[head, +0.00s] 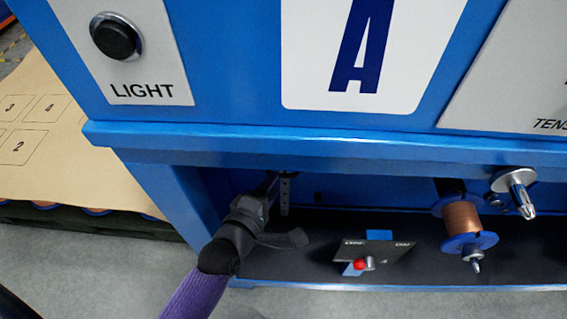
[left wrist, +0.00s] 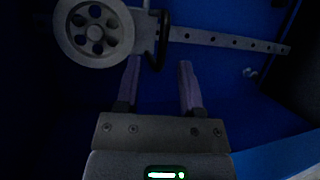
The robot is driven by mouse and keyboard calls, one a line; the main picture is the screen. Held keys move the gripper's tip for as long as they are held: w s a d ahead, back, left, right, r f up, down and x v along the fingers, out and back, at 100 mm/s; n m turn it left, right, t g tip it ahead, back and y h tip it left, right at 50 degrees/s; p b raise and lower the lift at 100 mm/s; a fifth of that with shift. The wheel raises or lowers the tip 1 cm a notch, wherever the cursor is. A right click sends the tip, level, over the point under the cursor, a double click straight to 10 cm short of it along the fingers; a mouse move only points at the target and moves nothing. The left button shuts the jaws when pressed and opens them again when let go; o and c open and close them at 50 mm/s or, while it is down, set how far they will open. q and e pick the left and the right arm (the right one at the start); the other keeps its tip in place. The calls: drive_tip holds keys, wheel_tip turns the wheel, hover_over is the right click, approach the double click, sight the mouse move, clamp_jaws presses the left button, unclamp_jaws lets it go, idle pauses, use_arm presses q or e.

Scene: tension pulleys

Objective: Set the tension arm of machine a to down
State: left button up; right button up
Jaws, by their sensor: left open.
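Machine a is the blue cabinet with the white A sign (head: 362,52). Its tension arm (head: 284,193) shows in the head view as a short grey strip with holes, hanging in the recess under the ledge. In the left wrist view the tension arm (left wrist: 235,42) is a holed bar running right from a spoked pulley wheel (left wrist: 93,30). A dark loop-shaped part (left wrist: 158,45) sits on the bar beside the wheel. My left gripper (head: 270,190) reaches into the recess; its open, empty fingers (left wrist: 160,78) point at the bar just below that part. My right gripper is out of view.
A copper spool (head: 462,217) and metal spindle (head: 518,190) are at the right of the recess. A switch plate with a red knob (head: 366,263) lies below. The blue ledge (head: 300,148) overhangs my gripper. A numbered tan board (head: 60,150) lies at the left.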

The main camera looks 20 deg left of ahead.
sight(282, 175)
use_arm(q)
drive_tip(key=b+x, duration=0.1)
drive_tip(key=x, duration=0.1)
drive_tip(key=b+x, duration=0.1)
drive_tip(key=x, duration=0.2)
drive_tip(key=shift+w+f+b, duration=0.1)
drive_tip(key=shift+f+b, duration=0.2)
drive_tip(key=shift+f, duration=0.15)
drive_tip(key=shift+w+d+r, duration=0.1)
drive_tip(key=shift+w+r, duration=0.05)
drive_tip(key=shift+w, duration=0.5)
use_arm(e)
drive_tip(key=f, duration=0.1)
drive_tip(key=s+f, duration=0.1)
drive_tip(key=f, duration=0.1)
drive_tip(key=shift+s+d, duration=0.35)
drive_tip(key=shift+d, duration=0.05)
use_arm(q)
clamp_jaws()
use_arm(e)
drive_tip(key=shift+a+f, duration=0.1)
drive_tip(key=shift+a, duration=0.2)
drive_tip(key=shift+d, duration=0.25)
